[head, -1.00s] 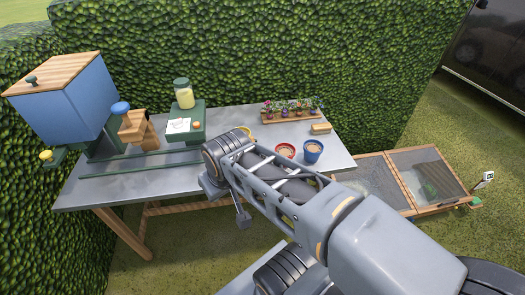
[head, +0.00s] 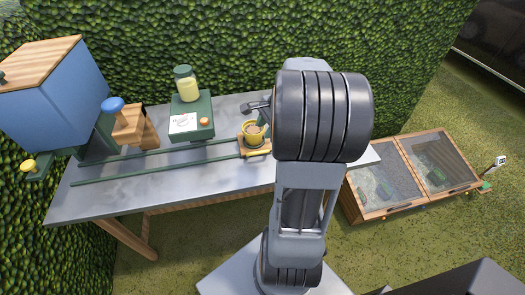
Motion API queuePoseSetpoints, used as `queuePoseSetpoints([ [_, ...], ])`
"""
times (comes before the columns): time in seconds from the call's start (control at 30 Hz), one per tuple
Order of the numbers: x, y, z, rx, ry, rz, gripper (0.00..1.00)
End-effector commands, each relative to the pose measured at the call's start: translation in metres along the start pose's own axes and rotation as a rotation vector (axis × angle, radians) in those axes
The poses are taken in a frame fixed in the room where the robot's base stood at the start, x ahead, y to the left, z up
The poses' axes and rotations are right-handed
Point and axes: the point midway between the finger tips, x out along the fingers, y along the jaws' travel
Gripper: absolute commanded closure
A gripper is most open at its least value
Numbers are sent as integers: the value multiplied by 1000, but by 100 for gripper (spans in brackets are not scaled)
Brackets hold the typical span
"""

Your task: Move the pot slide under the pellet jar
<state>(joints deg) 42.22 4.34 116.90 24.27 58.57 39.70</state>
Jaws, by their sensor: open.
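The pot slide (head: 258,152) is a small wooden carriage at the right part of two green rails (head: 150,167) on the metal table. A yellow pot (head: 253,137) with brown filling stands upright on it. The pellet jar (head: 186,90), clear with pale yellow contents and a green lid, stands on a green stand (head: 189,118) behind the rails, left of the slide. My gripper (head: 257,105) shows only in part, jutting left from behind my wrist above and behind the pot. It is open and apart from pot and slide. My arm hides the table's right part.
A large blue bin (head: 50,105) with a wooden lid stands at the left, beside a wooden block (head: 137,126) with a blue knob. A hedge (head: 230,40) rises close behind the table. Glass-topped wooden frames (head: 410,172) stand on the grass at right.

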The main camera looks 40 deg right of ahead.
Motion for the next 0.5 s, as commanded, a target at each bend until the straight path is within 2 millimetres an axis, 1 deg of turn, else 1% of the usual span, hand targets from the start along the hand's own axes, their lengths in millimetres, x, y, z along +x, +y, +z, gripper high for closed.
queuePoseSetpoints([
  [0.03,5,3,-20,98,-15,-10,60],
  [0.1,7,4,-38,203,-34,-25,60],
  [0.2,13,6,-53,292,-52,-37,60],
  [0.27,18,6,-57,318,-58,-40,60],
  [0.37,32,6,-58,331,-62,-41,60],
  [0.5,60,4,-55,327,-63,-38,60],
])
